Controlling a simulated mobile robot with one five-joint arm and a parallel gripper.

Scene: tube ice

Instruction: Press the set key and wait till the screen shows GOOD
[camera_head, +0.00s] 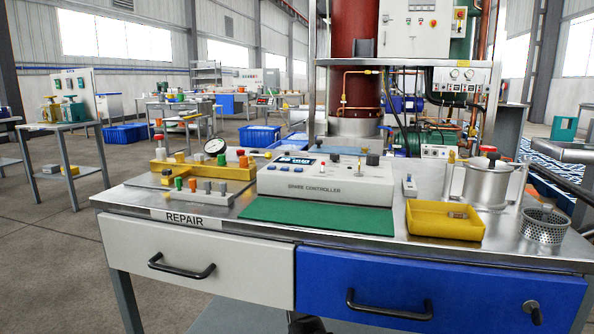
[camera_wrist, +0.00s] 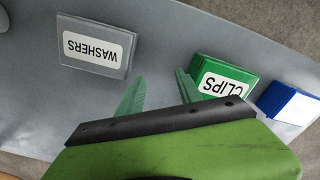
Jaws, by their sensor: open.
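A pale box lettered CONTROLLER (camera_head: 327,185) stands on the bench behind a green mat. Its small dark screen (camera_head: 294,161) carries lit characters too small to read. Small controls and a dark knob (camera_head: 373,159) sit on its top. I cannot tell which control is the set key. My gripper (camera_wrist: 160,78) shows in the wrist view with its two green fingers apart and nothing between them. It is over a grey surface with labelled bins, and the controller is not in that view. In the head view I cannot make out my gripper.
The wrist view shows a grey WASHERS bin (camera_wrist: 95,46), a green CLIPS bin (camera_wrist: 222,78) and a blue bin (camera_wrist: 289,103). On the REPAIR bench, a yellow tray (camera_head: 420,224), a metal pot (camera_head: 484,185) and a yellow valve block (camera_head: 205,170) flank the controller. The green mat (camera_head: 318,215) is bare.

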